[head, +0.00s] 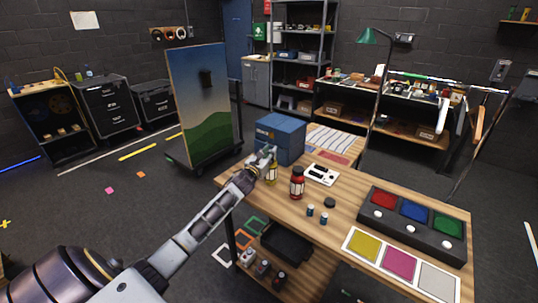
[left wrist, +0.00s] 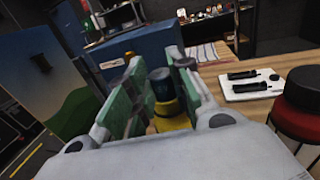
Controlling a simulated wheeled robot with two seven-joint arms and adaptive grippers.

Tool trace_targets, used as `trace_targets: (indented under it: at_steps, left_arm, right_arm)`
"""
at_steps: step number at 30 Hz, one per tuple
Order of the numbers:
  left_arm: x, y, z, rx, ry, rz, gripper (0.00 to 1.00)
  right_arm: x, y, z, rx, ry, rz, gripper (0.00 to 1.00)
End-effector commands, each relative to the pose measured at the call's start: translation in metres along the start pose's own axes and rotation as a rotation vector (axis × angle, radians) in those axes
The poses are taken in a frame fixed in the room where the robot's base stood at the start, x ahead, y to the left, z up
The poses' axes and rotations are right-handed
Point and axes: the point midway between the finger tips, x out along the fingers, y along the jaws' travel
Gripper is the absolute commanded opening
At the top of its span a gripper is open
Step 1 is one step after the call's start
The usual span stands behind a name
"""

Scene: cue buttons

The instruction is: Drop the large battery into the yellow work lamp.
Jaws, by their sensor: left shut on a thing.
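The yellow work lamp (head: 271,176) stands on the wooden table, in front of the blue box. It also shows in the left wrist view (left wrist: 173,117), below and between my fingers. My left gripper (head: 264,158) is over the lamp and is shut on the large battery (left wrist: 162,85), a dark teal cylinder with a grey end. The battery is lined up above the lamp's top in the left wrist view. I cannot tell whether its lower end is inside the lamp. In the head view the battery is mostly hidden by the fingers. My right gripper is not in view.
A red lamp (head: 297,183) stands just right of the yellow one. The blue box (head: 280,138) is close behind. A white tray (head: 321,174) and a button panel (head: 410,222) are to the right.

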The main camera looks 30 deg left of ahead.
Motion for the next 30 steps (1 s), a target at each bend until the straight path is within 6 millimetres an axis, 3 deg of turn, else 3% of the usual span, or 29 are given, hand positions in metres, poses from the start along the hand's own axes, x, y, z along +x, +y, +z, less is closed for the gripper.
trace_targets:
  at_steps: [1, 6, 20, 30]
  left_arm:
    - [0.000, 0.000, -0.001, 0.000, 0.001, 0.000, 0.26]
    - [0.000, 0.000, -0.001, 0.000, 0.002, 0.000, 0.47]
    - [-0.002, 0.000, -0.001, 0.000, 0.001, 0.000, 0.47]
    - [-0.019, 0.000, -0.002, 0.000, 0.003, 0.001, 0.47]
  right_arm:
    - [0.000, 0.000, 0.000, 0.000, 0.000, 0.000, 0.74]
    - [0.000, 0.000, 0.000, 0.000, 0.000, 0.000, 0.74]
    - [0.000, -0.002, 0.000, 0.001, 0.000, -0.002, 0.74]
    - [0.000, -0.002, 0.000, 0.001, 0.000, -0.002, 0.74]
